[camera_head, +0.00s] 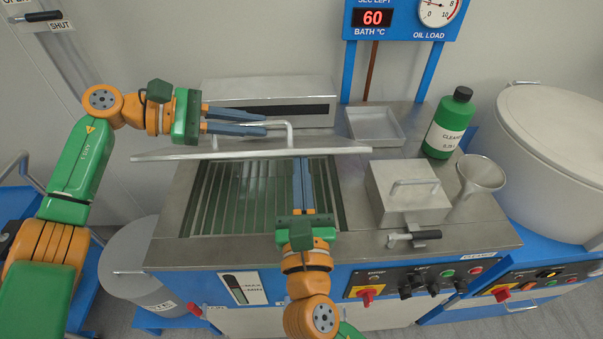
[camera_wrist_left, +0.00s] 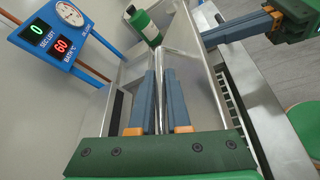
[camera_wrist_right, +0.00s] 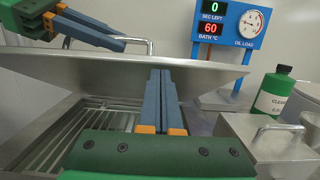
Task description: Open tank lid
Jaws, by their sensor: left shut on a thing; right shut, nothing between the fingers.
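The steel tank lid (camera_head: 165,155) is lifted at a tilt, seen nearly edge-on in the head view, with the tank opening (camera_head: 210,200) showing below it. Its underside (camera_wrist_right: 100,68) shows in the right wrist view. My left gripper (camera_head: 266,127) is shut on the lid handle (camera_head: 290,132), a bent bar on the lid's upper side; the handle also shows in the left wrist view (camera_wrist_left: 168,55). My right gripper (camera_head: 302,160) is shut and empty, its fingertips over the tank close to the lid's lower side. I cannot tell whether they touch it.
A steel box with a handle (camera_head: 408,195), a funnel (camera_head: 480,174), a green bottle (camera_head: 448,125) and a shallow tray (camera_head: 375,127) stand right of the tank. A long slotted box (camera_head: 270,92) is behind the lid. The gauge panel (camera_head: 405,18) stands at the back.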

